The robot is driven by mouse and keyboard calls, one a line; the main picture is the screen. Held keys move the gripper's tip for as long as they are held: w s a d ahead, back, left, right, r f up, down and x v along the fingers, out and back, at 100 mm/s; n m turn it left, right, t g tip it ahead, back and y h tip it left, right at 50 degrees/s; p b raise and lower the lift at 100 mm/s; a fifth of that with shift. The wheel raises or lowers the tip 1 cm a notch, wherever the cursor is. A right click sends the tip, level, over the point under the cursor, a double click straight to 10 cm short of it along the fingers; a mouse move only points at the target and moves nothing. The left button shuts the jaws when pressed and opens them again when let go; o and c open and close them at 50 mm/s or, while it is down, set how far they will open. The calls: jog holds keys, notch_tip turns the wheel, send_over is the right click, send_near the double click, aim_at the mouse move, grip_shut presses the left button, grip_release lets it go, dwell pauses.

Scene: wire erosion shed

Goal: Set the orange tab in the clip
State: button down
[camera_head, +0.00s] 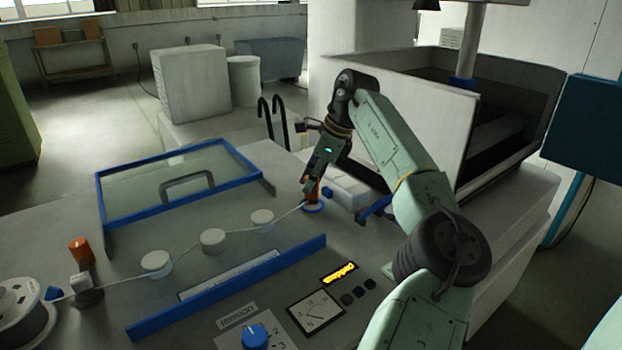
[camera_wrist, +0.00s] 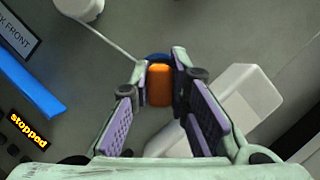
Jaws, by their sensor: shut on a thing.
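The orange tab (camera_head: 314,192) is between the fingertips of my gripper (camera_head: 312,184), right of the row of white rollers. In the wrist view the tab (camera_wrist: 159,86) sits between the two fingers of my gripper (camera_wrist: 160,76), which are shut on it. A pale wire (camera_head: 285,215) runs from the rollers up to the tab. A blue ring (camera_head: 313,208) is just under the tab on the grey panel, and blue also shows behind the tab in the wrist view (camera_wrist: 157,57). I cannot tell which part is the clip.
White rollers (camera_head: 213,240) carry the wire from a spool (camera_head: 22,312) at left. A blue rail (camera_head: 230,287) and a blue-framed clear cover (camera_head: 182,184) flank them. A white block (camera_head: 350,190) stands right of the tab. The lit display (camera_wrist: 28,129) reads "stopped".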

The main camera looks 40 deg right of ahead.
jog(key=shift+f, duration=0.3)
jog(key=c, duration=1.4)
grip_release()
jog(key=shift+c, duration=0.2)
jog(key=v, duration=1.2)
jog(key=shift+a, duration=0.1)
